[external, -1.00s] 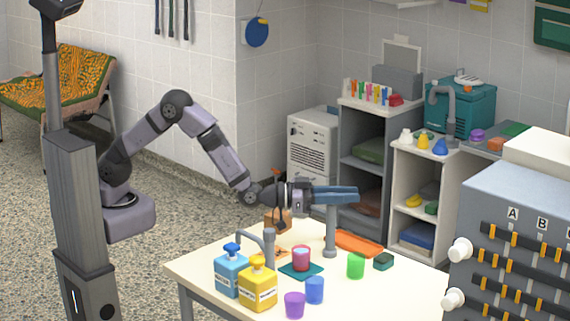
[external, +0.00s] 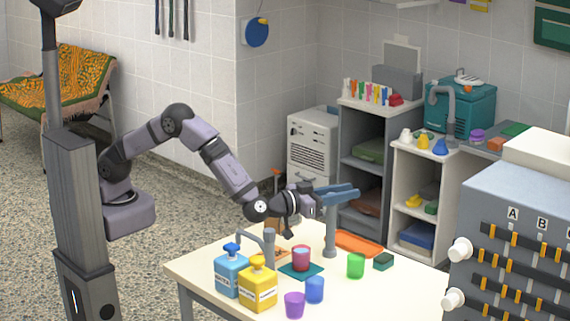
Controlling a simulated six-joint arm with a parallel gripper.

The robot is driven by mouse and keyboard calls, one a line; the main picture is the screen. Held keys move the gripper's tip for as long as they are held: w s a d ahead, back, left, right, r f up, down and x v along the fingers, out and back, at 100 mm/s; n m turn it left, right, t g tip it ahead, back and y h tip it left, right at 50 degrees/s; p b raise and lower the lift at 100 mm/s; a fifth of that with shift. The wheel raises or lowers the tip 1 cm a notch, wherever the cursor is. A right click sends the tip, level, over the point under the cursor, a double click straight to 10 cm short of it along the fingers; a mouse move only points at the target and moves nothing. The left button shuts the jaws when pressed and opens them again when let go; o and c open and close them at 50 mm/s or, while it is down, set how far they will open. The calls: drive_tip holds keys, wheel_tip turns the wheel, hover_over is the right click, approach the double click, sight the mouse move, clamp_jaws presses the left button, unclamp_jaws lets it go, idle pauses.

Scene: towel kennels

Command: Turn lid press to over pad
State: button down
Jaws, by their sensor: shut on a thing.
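The lid press is a grey post with a blue arm (external: 342,189) on top, at the back middle of the table. My gripper (external: 318,203) is shut on the near, left end of that blue arm. The fingertips are small and partly hidden against it. The arm points away from the pad, slanting from lower left to upper right. The teal pad (external: 290,271) lies on the table, left of and nearer than the post. A pink cup (external: 301,258) stands on the pad.
A blue bottle (external: 231,274) and a yellow bottle (external: 258,285) stand front left, beside a grey curved post (external: 269,247). Purple (external: 294,305), blue (external: 315,290) and green (external: 356,265) cups stand nearby. A dark green block (external: 383,261) and an orange tray (external: 358,243) lie at the right.

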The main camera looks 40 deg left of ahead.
drive_tip(key=shift+a+n+t+y, duration=0.2)
drive_tip(key=shift+n+t+y, duration=0.2)
drive_tip(key=shift+n+y, duration=0.5)
drive_tip(key=c, duration=1.5)
unclamp_jaws()
drive_tip(key=shift+o, duration=0.2)
drive_tip(key=b+v, duration=0.1)
drive_tip(key=v, duration=0.6)
drive_tip(key=shift+s, duration=0.15)
drive_tip(key=shift+c, duration=0.3)
